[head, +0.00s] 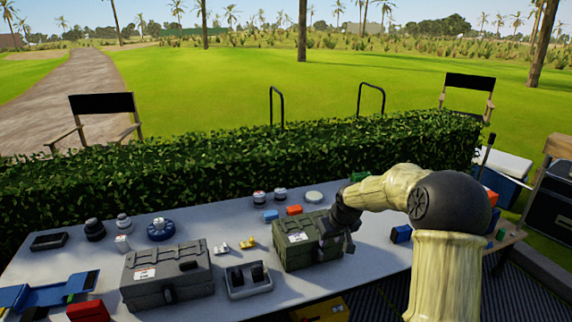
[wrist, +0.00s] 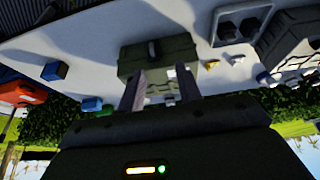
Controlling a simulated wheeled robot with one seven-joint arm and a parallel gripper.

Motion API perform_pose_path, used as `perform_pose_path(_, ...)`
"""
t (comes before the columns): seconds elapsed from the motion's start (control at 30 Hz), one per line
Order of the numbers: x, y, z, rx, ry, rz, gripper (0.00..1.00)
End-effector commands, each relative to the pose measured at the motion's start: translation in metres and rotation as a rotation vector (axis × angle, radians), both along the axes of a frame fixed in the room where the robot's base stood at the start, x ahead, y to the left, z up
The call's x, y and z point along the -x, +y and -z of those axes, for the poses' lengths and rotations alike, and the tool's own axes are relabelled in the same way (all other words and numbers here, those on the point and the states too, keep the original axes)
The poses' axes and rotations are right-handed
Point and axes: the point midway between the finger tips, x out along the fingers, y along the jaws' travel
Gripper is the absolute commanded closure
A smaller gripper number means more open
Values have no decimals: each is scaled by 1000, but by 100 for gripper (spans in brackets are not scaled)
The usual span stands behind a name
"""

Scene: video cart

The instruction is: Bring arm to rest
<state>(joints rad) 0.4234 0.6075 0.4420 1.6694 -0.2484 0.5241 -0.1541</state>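My arm (head: 450,225) extends from the right side of the head view, bent at the elbow, over the table's right part. My gripper (head: 336,238) is beside and in front of the green case (head: 298,256); whether it touches the case is not clear. In the wrist view my gripper (wrist: 160,90) has its two fingers apart, with nothing seen between them except the green case (wrist: 158,58) beyond. The arm covers part of the table behind it.
The grey table (head: 215,232) holds a grey case (head: 165,280), a twin-slot device (head: 248,279), a blue tape roll (head: 161,230), small coloured blocks (head: 294,210) and lens-like cylinders (head: 95,229). A hedge (head: 200,170) runs behind. Carts and cases (head: 555,200) stand at the right.

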Motion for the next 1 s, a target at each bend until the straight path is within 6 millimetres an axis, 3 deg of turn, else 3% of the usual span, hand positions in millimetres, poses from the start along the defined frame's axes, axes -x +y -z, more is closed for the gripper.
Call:
perform_pose_path(0.03, 18, 10, -11, 13, 16, -2, 65)
perform_pose_path(0.2, 85, 30, -26, 43, 74, 28, 65)
perform_pose_path(0.63, 266, 45, -55, 27, 164, 199, 65)
perform_pose_path(0.7, 285, 45, -55, 17, 174, 222, 65)
perform_pose_path(0.8, 298, 46, -54, 9, 180, 240, 65)
perform_pose_path(1.0, 299, 46, -52, 8, 181, 242, 65)
